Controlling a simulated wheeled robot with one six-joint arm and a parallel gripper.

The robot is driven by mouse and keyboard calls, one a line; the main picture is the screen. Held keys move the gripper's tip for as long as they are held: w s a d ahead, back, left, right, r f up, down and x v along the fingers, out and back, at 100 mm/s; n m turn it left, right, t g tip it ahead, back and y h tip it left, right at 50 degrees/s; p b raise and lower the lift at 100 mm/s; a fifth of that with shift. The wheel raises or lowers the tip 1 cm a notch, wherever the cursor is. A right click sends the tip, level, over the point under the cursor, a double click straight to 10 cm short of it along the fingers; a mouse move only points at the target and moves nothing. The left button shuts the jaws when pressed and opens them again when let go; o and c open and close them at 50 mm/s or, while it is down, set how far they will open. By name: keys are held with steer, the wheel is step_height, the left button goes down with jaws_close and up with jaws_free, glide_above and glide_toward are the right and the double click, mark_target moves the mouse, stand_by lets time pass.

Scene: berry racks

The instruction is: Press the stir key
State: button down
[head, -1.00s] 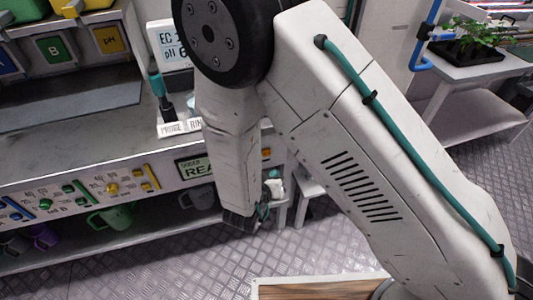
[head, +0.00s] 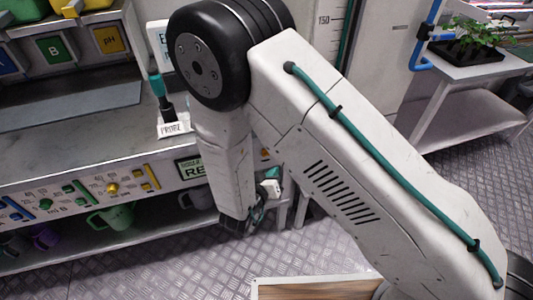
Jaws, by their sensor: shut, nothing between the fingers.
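My arm hangs down in front of the right end of the dosing bench's control panel (head: 75,199). My gripper (head: 248,226) is at the lower end of the arm, small and partly hidden by my own wrist; its fingers look shut and hold nothing I can see. The panel display (head: 190,171) shows just left of my arm, its text cut off by the arm. A small orange key (head: 265,154) shows just right of the arm on the panel face. I cannot read a stir label on any key.
A probe in a labelled stand (head: 170,120) stands on the bench top (head: 80,143). A green mug (head: 118,216) and other mugs sit on the shelf below. A wooden-topped surface (head: 310,289) is near the bottom. A plant table (head: 470,75) stands at the right.

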steer(key=shift+w+a, duration=0.2)
steer(key=shift+w, duration=0.6)
steer(key=shift+w+a, duration=0.25)
steer(key=shift+w, duration=0.55)
steer(key=shift+w+a, duration=0.2)
steer(key=shift+w, duration=0.6)
steer(key=shift+w, duration=0.1)
steer(key=shift+w+a, duration=0.1)
steer(key=shift+w, duration=0.15)
steer(key=shift+w+a, duration=0.15)
steer(key=shift+w, duration=0.3)
stand_by(0.7)
stand_by(0.4)
steer(key=shift+s+d, duration=0.25)
steer(key=shift+s, duration=0.6)
steer(key=shift+s+d, duration=0.25)
steer(key=shift+s, duration=0.55)
steer(key=shift+s+d, duration=0.2)
steer(key=shift+s, duration=0.6)
steer(key=shift+s+d, duration=0.25)
steer(key=shift+s, duration=0.55)
